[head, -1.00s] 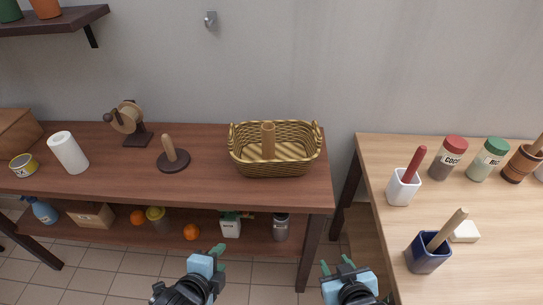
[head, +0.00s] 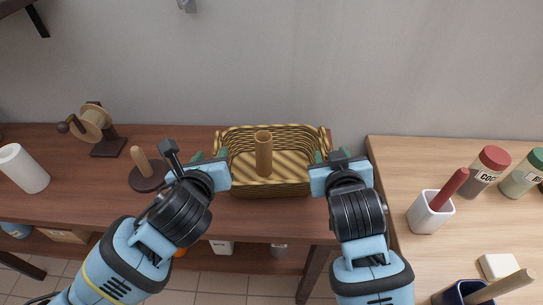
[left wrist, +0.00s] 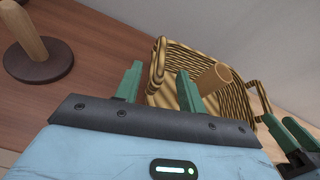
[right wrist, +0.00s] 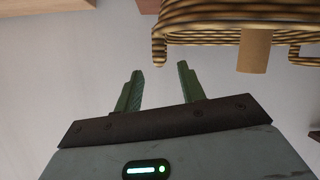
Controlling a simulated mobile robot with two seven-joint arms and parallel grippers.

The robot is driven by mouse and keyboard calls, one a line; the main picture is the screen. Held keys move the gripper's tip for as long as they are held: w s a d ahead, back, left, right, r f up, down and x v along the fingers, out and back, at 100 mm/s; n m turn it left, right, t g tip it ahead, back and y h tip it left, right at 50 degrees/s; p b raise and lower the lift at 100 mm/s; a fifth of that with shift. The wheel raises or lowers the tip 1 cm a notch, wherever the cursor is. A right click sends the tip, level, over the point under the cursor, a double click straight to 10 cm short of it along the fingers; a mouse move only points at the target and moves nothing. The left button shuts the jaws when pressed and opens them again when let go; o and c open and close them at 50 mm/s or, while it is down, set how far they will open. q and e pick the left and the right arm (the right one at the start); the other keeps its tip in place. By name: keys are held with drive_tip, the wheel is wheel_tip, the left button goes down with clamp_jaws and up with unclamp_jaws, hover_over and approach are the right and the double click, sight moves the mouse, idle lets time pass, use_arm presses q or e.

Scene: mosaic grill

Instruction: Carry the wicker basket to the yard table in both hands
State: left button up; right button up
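The wicker basket (head: 283,187) stands upright on the dark wooden table, with a brown cylinder (head: 263,150) in it. My left gripper (head: 211,156) is at the basket's left end. In the left wrist view its fingers (left wrist: 158,84) are apart, with the basket's end handle (left wrist: 157,62) between or just beyond the tips; contact cannot be told. My right gripper (head: 325,157) is at the right end. In the right wrist view its fingers (right wrist: 158,80) are apart and empty, and the basket's handle (right wrist: 159,48) lies just past the tips.
The dark table (head: 80,200) also holds a round-based wooden stand (head: 146,178), a reel on a stand (head: 97,124) and a white roll (head: 24,170). A light wooden table (head: 400,165) with jars and utensil holders is at the right, past a narrow gap. A wall is behind.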

sight(218, 144)
use_arm(q)
drive_tip(key=shift+s, duration=0.2)
use_arm(e)
drive_tip(key=shift+s, duration=0.2)
use_arm(q)
drive_tip(key=shift+x, duration=3.95)
use_arm(e)
drive_tip(key=shift+x, duration=3.95)
use_arm(q)
drive_tip(key=shift+c, duration=0.3)
use_arm(e)
drive_tip(key=shift+c, duration=0.3)
use_arm(q)
clamp_jaws()
use_arm(e)
clamp_jaws()
use_arm(q)
drive_tip(key=shift+r, duration=0.1)
use_arm(e)
drive_tip(key=shift+r, duration=0.1)
